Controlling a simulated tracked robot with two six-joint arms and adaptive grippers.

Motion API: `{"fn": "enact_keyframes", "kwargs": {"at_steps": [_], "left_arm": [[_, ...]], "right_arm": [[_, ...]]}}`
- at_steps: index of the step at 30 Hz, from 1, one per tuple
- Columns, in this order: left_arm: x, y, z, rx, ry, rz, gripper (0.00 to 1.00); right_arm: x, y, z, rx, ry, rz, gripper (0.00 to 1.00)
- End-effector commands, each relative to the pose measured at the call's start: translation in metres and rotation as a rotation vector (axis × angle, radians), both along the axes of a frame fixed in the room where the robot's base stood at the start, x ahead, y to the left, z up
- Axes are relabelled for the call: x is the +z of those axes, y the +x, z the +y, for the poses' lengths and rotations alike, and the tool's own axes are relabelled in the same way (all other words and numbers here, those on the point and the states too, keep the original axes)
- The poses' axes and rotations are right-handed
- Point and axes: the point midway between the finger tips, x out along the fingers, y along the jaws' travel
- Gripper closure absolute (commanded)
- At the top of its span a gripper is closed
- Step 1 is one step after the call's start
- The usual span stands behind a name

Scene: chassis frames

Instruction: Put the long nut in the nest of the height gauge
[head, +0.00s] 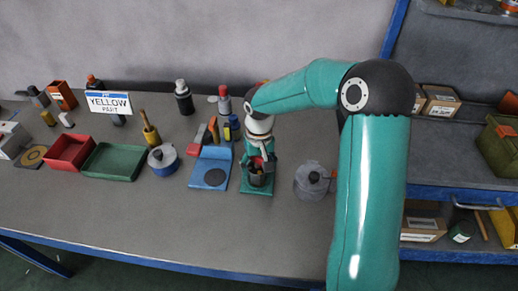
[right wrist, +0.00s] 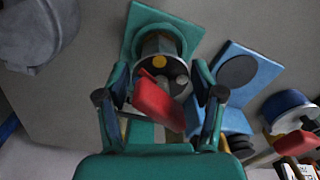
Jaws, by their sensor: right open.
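My right gripper (head: 259,160) reaches down over a teal base plate (head: 256,192) with a dark grey cup-like holder (head: 257,180) on it. In the right wrist view my right gripper (right wrist: 160,98) is open, its fingers apart on either side of a red piece (right wrist: 155,103). The red piece stands in or over the cup, and I see no finger clearly touching it. I cannot tell for certain which thing is the long nut or the height gauge. My left gripper is out of view.
A blue plate with a black disc (head: 211,177) stands just left. A lidded grey pot (head: 312,181) is close on the right. A blue pot (head: 163,160), green tray (head: 113,162) and red tray (head: 70,152) lie further left. The front of the table is clear.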

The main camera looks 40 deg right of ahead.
Motion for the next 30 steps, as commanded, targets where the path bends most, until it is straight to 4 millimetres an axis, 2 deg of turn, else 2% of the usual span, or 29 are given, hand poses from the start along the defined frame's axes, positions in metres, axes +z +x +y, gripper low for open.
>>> {"fn": "enact_keyframes", "kwargs": {"at_steps": [6,13,18,30], "left_arm": [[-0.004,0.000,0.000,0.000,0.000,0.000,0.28],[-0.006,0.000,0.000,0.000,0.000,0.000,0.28],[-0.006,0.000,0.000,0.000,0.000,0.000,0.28],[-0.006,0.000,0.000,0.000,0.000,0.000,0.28]], "right_arm": [[0.046,0.001,-0.001,0.000,-0.002,-0.006,0.33],[0.083,0.000,-0.002,-0.001,-0.001,-0.003,0.33],[0.093,-0.001,-0.002,0.000,0.000,-0.001,0.33],[0.094,-0.001,-0.001,0.000,0.000,0.000,0.33]]}}
